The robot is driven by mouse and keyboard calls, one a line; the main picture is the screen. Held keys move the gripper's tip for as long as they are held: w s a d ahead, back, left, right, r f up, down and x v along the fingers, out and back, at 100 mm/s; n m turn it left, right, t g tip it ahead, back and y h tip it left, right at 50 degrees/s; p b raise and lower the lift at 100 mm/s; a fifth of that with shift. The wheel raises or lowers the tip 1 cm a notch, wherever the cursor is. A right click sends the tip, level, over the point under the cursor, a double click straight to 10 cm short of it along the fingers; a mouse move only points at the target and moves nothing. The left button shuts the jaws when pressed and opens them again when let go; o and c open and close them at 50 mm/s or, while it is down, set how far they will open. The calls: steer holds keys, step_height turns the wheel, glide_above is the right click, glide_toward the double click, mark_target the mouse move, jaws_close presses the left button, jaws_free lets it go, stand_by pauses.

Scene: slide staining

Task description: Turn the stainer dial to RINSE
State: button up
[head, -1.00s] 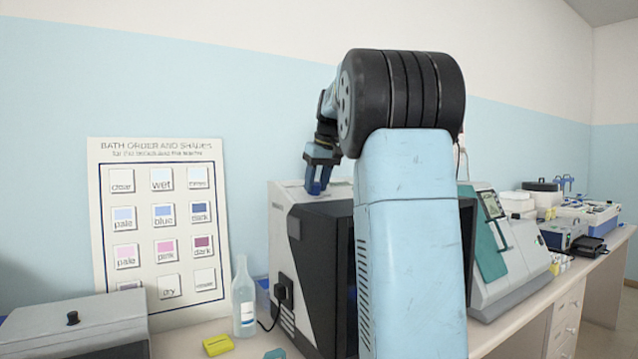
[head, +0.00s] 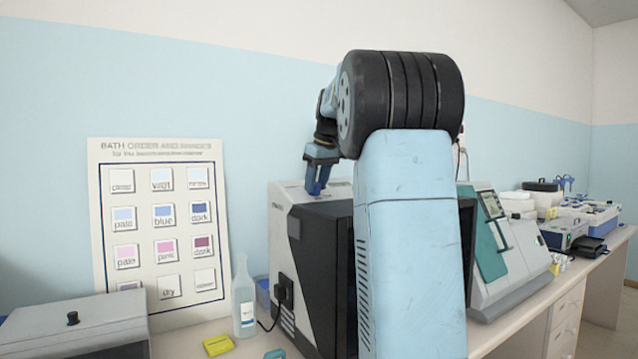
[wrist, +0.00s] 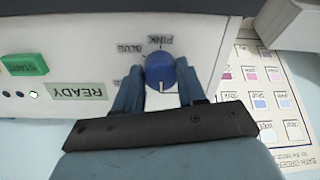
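The stainer (head: 283,240) stands on the bench, partly behind my arm in the head view. Its round blue dial (wrist: 160,72) shows in the wrist view, on a light panel seen upside down. The words PINK and BLUE are printed around the dial; another label beside the left finger is partly covered. I cannot read the dial's setting surely. My gripper (wrist: 160,80) has one finger on each side of the dial, close against it, and appears shut on it. In the head view my gripper (head: 314,188) is at the stainer's top left; the dial is hidden there.
A green START button (wrist: 25,65) and a READY label (wrist: 78,91) are beside the dial. A bath order chart (head: 160,230) leans on the wall. A clear bottle (head: 244,300) and a yellow block (head: 218,345) stand left of the stainer. More instruments line the bench at right.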

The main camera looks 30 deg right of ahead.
steer(key=o, duration=0.4)
steer(key=v, duration=1.3)
steer(key=shift+s+r, duration=0.15)
steer(key=shift+r, duration=0.15)
steer(key=shift+a, duration=0.1)
steer(key=s+a+f+m, duration=0.2)
steer(key=s+a+f, duration=1)
steer(key=s+a, duration=0.2)
steer(key=shift+m+t+h, duration=0.3)
steer(key=shift+m+t, duration=0.2)
steer(key=shift+t, duration=0.3)
steer(key=s+a+f, duration=0.2)
steer(key=s+f, duration=0.3)
steer(key=f, duration=0.1)
steer(key=s+a+f, duration=0.2)
steer(key=s+f, duration=0.3)
steer(key=f, duration=0.2)
steer(key=s+a+f, duration=0.3)
steer(key=s+f, duration=0.2)
steer(key=f, duration=0.1)
steer(key=shift+f, duration=0.4)
